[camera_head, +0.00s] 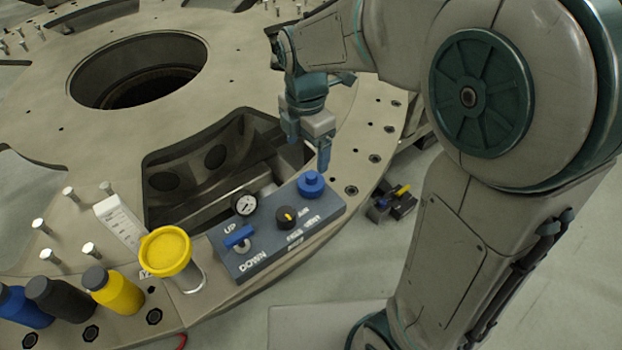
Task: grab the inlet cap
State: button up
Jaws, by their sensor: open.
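My gripper (308,152) is open and points down, with nothing visible between its fingers. It shows just above and behind the blue cap (311,184), which sits at the right end of a grey control box. The exact gap between them is hard to judge. A yellow round cap (166,250) sits on a pale upright cylinder left of the box. No readable label tells which of these caps is the inlet cap.
The control box (270,262) carries a gauge (244,203), a blue lever (239,236) and a black knob (287,217). Blue, black and yellow bottles (113,290) stand at lower left. Behind the box is an opening (210,165) in the turret plate (240,90).

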aim_at(309, 176)
notch_tip(309, 176, down, 5)
jog(key=shift+f, duration=0.1)
jog(key=shift+s+d+f+p, duration=0.1)
jog(key=shift+f+p, duration=0.2)
jog(key=shift+f, duration=1.05)
jog(key=shift+s+d+f+p, duration=0.1)
jog(key=shift+f+p, duration=0.15)
jog(key=shift+f, duration=1.05)
jog(key=c, duration=1.1)
